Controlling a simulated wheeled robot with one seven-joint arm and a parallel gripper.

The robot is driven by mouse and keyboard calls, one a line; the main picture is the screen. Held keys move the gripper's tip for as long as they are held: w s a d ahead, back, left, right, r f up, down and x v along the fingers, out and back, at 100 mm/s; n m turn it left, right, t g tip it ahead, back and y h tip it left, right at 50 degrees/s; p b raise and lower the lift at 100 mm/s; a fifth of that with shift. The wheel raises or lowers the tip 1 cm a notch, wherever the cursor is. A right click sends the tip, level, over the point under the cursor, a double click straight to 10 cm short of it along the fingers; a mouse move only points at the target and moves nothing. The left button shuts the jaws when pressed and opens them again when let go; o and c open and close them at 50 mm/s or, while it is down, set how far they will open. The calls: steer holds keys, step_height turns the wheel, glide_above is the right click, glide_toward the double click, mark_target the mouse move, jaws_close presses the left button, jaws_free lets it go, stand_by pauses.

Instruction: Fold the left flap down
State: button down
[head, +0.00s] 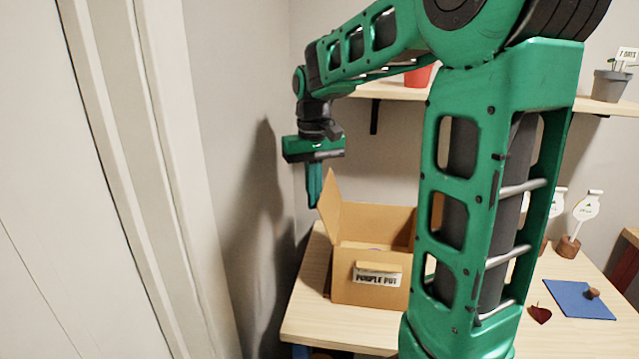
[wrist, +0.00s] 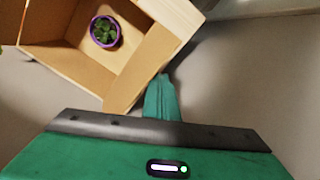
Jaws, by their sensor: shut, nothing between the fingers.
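A cardboard box (head: 351,291) stands on the wooden table, with a "PURPLE POT" label (head: 376,276) on its front. Its left flap (head: 330,207) stands up, leaning a little outward; it also shows in the wrist view (wrist: 143,70). My gripper (head: 314,205) is shut and empty, pointing down just left of the flap's upper part, on its outer side. In the wrist view the fingers (wrist: 160,85) lie close beside the flap; I cannot tell whether they touch it. A plant in a purple pot (wrist: 104,31) sits inside the box. The box's right side is hidden behind my arm in the head view.
The wall (head: 240,150) is close to the left of my gripper. A blue mat (head: 579,299) with a brown knob-like piece, a dark red heart (head: 540,314) and white tags on wooden stands (head: 569,246) are at the right. A shelf (head: 392,93) hangs behind.

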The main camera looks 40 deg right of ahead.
mark_target(327, 205)
steer(key=shift+s+d+f, duration=0.15)
steer(key=shift+s+d, duration=0.95)
steer(key=shift+s, duration=0.2)
steer(key=shift+s+d, duration=0.85)
steer(key=shift+d, duration=0.05)
steer(key=shift+s+d, duration=1.65)
steer(key=shift+d, duration=0.1)
steer(key=shift+r, duration=0.2)
step_height(327, 205, up, 9)
